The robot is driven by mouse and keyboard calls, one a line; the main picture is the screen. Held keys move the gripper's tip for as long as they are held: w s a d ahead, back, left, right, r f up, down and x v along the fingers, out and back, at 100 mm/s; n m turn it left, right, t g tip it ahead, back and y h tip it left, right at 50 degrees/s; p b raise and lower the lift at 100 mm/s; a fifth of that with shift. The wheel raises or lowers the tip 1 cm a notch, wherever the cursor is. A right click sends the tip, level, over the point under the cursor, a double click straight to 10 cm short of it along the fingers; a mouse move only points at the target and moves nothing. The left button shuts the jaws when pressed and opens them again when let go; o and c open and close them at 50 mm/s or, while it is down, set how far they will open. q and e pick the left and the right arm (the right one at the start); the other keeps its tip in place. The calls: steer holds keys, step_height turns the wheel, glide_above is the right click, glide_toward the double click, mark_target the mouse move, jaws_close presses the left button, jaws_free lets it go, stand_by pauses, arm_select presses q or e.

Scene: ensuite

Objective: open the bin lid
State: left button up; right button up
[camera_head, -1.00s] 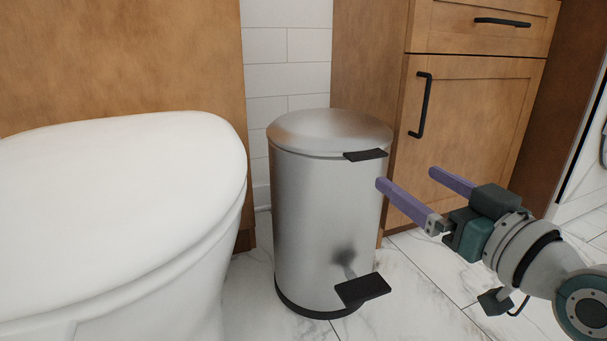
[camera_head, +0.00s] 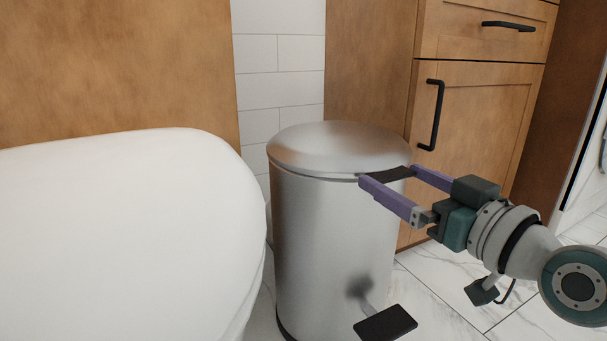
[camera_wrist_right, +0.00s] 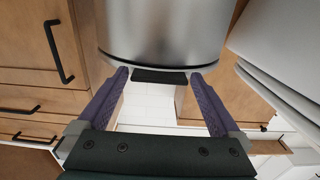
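A silver cylindrical pedal bin (camera_head: 325,240) stands in the middle of the head view, its domed lid (camera_head: 335,145) shut. A dark tab (camera_head: 390,175) sticks out from the lid's front edge, and a black pedal (camera_head: 386,323) sits low at the front. My right gripper (camera_head: 388,176) is open, its two purple fingers either side of the tab. The right wrist view also shows the tab (camera_wrist_right: 160,77) between the open fingertips (camera_wrist_right: 160,80), with a gap to each finger. My left gripper is not in view.
A white toilet (camera_head: 120,230) stands close on the bin's left. A wooden cabinet (camera_head: 470,130) with black handles is behind and to the right of it. Marble floor (camera_head: 450,285) is clear in front of the cabinet.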

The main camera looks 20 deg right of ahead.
steer(key=shift+w, duration=0.1)
jaws_close()
stand_by(0.6)
